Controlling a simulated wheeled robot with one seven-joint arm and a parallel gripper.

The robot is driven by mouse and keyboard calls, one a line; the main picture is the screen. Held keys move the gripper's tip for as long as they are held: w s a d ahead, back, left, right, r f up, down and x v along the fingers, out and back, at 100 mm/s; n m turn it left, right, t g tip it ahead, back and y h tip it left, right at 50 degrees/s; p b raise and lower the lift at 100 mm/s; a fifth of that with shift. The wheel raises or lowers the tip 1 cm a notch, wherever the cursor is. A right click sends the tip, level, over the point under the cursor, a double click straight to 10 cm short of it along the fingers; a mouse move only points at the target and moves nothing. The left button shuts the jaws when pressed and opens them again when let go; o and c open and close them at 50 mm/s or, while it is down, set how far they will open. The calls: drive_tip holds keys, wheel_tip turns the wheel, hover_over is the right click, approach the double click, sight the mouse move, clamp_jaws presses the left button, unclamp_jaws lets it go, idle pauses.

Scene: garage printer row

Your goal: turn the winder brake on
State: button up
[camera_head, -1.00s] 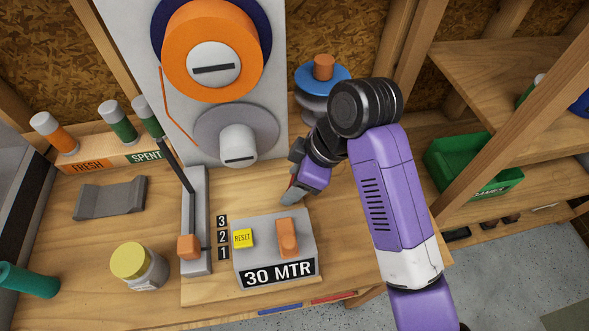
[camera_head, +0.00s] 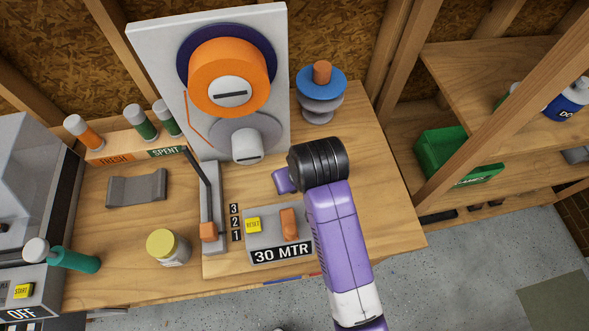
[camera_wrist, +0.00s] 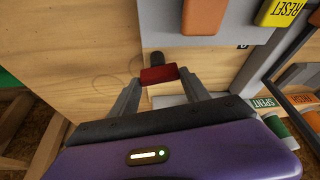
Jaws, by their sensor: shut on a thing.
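The fingers of my gripper (camera_wrist: 159,82) are closed on a small red bar (camera_wrist: 157,74) in the wrist view. A dark round stub (camera_wrist: 157,58) shows just beyond the bar, next to the grey control box (camera_wrist: 170,22). I cannot read a label on the bar or tell for sure that it is the winder brake. In the head view my gripper's purple body (camera_head: 284,181) is behind the control box (camera_head: 263,240), and its fingertips are hidden. The box has an orange rocker (camera_head: 289,223) and a yellow RESET button (camera_head: 253,225).
The white winder panel (camera_head: 155,50) carries an orange spool (camera_head: 229,75). A lever with an orange knob (camera_head: 208,232) stands left of the box. A yellow-lidded jar (camera_head: 161,243) is farther left. Blue and grey discs (camera_head: 321,85) stand behind my arm. The bench's right side is clear.

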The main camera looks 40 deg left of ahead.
drive_tip(key=shift+m+t+h+p, duration=0.3)
drive_tip(key=shift+m+p, duration=0.55)
drive_tip(key=shift+m, duration=0.35)
drive_tip(key=o, duration=1.1)
drive_tip(key=b+v, duration=0.1)
drive_tip(key=v, duration=0.6)
drive_tip(key=shift+s+r, duration=0.2)
drive_tip(key=shift+r, duration=0.15)
